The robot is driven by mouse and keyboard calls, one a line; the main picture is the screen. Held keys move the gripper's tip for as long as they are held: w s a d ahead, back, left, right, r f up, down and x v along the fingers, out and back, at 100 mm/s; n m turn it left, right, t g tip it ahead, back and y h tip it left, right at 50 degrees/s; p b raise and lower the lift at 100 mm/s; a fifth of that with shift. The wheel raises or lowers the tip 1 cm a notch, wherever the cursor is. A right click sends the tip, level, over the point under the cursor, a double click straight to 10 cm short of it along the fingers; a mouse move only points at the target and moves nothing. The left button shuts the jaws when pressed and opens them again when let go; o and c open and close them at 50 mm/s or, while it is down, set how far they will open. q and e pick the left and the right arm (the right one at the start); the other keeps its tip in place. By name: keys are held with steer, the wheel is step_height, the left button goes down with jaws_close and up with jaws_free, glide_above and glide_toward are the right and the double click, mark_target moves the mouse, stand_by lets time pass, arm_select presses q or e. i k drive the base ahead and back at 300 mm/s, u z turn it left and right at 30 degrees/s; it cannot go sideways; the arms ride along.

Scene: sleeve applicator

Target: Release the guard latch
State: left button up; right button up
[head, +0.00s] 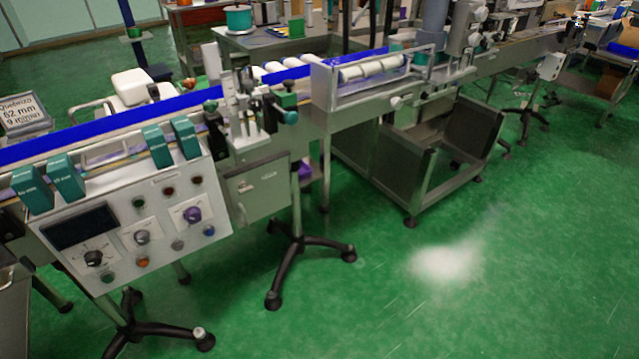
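A metal-framed guard (322,90) stands over the conveyor line near the upper middle of the head view. White cylindrical pieces (372,69) show through its front. A pale knob-like part (397,103) sits at the guard's lower front edge; I cannot tell whether it is the guard latch or how it is set. Neither of my grippers is in view.
A control panel (140,222) with knobs, buttons and a dark display fills the lower left. Teal boxes (66,177) stand along the conveyor with its blue rail (120,117). Black-footed stands (297,249) reach the floor. Green floor (520,260) is clear at right.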

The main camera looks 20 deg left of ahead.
mark_target(244, 188)
steer(key=z, duration=0.35)
steer(key=i, duration=1.05)
steer(key=u, duration=0.35)
